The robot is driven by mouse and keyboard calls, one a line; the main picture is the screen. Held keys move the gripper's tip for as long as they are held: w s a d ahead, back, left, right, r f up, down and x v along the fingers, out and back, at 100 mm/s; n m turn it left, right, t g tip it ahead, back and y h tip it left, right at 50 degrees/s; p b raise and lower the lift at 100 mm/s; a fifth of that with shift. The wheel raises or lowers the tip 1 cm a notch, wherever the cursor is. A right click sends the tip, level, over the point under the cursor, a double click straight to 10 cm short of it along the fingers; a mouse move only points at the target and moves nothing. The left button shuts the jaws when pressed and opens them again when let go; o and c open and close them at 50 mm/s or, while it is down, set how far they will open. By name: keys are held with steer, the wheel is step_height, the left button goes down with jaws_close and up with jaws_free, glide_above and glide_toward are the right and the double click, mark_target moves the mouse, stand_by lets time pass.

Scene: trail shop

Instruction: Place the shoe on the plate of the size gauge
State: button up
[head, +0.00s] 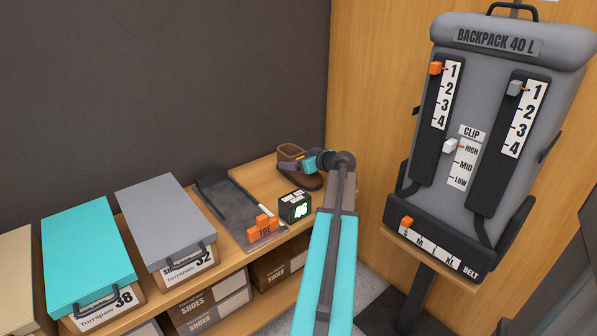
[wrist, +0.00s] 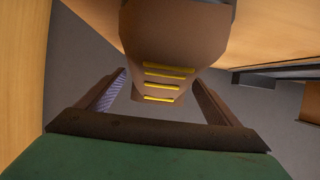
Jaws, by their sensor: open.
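The brown shoe (head: 290,153) stands on the wooden bench top, to the right of the size gauge. The gauge has a dark grey plate (head: 228,202), an orange toe stop (head: 263,231) marked TOE at its front, and a small display box (head: 295,207) reading 46. No shoe lies on the plate. My gripper (head: 302,162) is at the shoe, partly covering it. In the wrist view the shoe (wrist: 170,50), with yellow laces, shows between and beyond the open fingers of my gripper (wrist: 160,92). Whether the fingers touch it is unclear.
Lidded shoe boxes, one grey (head: 165,215) and one teal (head: 88,250), stand left of the gauge. More boxes (head: 210,300) sit on the shelf below. A large grey backpack display (head: 490,130) stands at the right. A dark wall is behind the bench.

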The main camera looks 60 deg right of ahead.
steer(key=shift+w+d+f, duration=0.1)
steer(key=shift+w+f, duration=0.05)
steer(key=shift+w, duration=0.15)
steer(key=shift+c, duration=0.2)
steer(key=c, duration=1.4)
step_height(320, 180, up, 18)
steer(key=p, duration=0.2)
stand_by(0.6)
